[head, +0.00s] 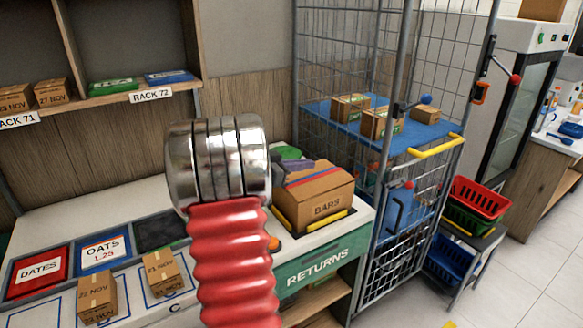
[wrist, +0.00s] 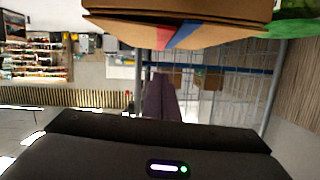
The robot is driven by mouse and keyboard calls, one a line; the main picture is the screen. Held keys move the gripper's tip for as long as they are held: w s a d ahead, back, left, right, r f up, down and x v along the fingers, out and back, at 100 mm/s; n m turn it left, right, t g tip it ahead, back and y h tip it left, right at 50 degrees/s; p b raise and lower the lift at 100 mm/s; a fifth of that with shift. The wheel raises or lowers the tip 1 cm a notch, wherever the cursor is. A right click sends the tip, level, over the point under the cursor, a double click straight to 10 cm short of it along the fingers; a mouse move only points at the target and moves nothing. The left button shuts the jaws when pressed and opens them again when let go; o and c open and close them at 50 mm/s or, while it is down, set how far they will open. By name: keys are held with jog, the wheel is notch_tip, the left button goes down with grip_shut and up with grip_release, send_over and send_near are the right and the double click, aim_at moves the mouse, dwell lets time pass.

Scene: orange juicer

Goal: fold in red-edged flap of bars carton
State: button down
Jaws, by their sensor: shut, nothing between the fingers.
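The bars carton (head: 322,200) is a brown box labelled BARS on the returns counter in the head view. A red edge (head: 305,176) and a blue edge run across its top. In the wrist view the carton (wrist: 190,12) fills the top of the picture, with the red-edged flap (wrist: 164,37) beside a blue edge (wrist: 184,34). My gripper (wrist: 158,78) shows as dark shut fingers below the flap edges in that picture, with a visible gap and nothing held.
Green and purple items (head: 290,155) lie behind the carton. A wire cage (head: 370,60) with small cartons on a blue shelf stands close on the right. Two small boxes (head: 97,298) and bins labelled DATES and OATS (head: 100,250) are on the left counter.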

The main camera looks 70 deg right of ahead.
aim_at(302, 181)
jog(key=shift+w+d+f, duration=0.1)
jog(key=shift+f, duration=1.95)
jog(key=shift+w, duration=0.15)
